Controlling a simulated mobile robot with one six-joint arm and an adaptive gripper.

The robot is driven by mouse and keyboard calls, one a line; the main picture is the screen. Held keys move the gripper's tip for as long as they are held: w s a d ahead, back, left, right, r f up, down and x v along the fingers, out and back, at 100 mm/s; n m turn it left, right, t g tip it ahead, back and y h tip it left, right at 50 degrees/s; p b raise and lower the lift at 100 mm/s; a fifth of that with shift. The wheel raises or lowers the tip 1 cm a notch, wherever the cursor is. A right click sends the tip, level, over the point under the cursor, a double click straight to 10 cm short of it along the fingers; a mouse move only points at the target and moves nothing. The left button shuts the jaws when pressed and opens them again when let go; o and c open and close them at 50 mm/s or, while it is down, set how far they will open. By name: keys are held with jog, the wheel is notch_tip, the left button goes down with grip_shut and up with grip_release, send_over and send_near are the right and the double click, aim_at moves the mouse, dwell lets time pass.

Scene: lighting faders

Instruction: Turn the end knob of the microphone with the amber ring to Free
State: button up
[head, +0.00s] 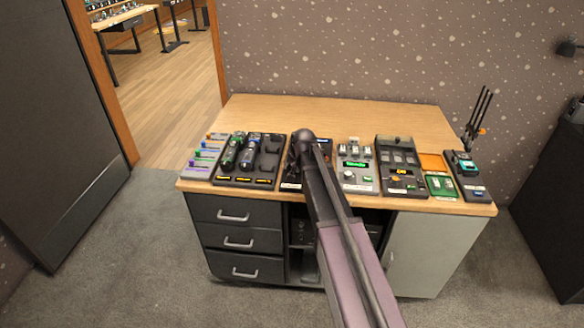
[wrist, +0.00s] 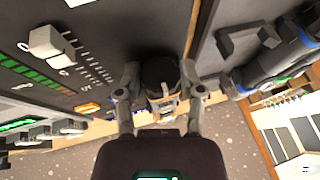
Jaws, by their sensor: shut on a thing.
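In the wrist view my gripper (wrist: 160,82) has its two fingers on either side of a dark, round-ended cylinder with grey and amber parts, which looks like the microphone with the amber ring (wrist: 161,72). The gripper is shut on it. Its end knob and any Free mark cannot be made out. In the head view my arm hides the gripper and this microphone over the middle of the desk. A microphone with a green ring (head: 232,152) and one with a blue ring (head: 250,152) lie in a black tray (head: 265,168). The blue-ringed one also shows at right in the wrist view (wrist: 272,70).
A fader strip (head: 203,157) stands left of the tray. Consoles with displays (head: 357,165) (head: 400,165) stand right of my arm, then an orange-and-green tray (head: 438,178) and a dark device (head: 466,177). The desk's back strip (head: 340,108) is clear.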

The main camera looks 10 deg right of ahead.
jog(key=shift+h, duration=0.4)
jog(key=h, duration=0.1)
jog(key=g+h, duration=0.1)
jog(key=shift+w+a+n+h, duration=0.1)
jog(key=shift+a+n+h, duration=0.1)
jog(key=shift+n+h, duration=0.15)
jog(key=shift+n+g+h, duration=0.25)
jog(key=shift+g+h, duration=0.15)
jog(key=shift+h, duration=0.65)
jog(key=o, duration=1.2)
jog(key=shift+d, duration=0.1)
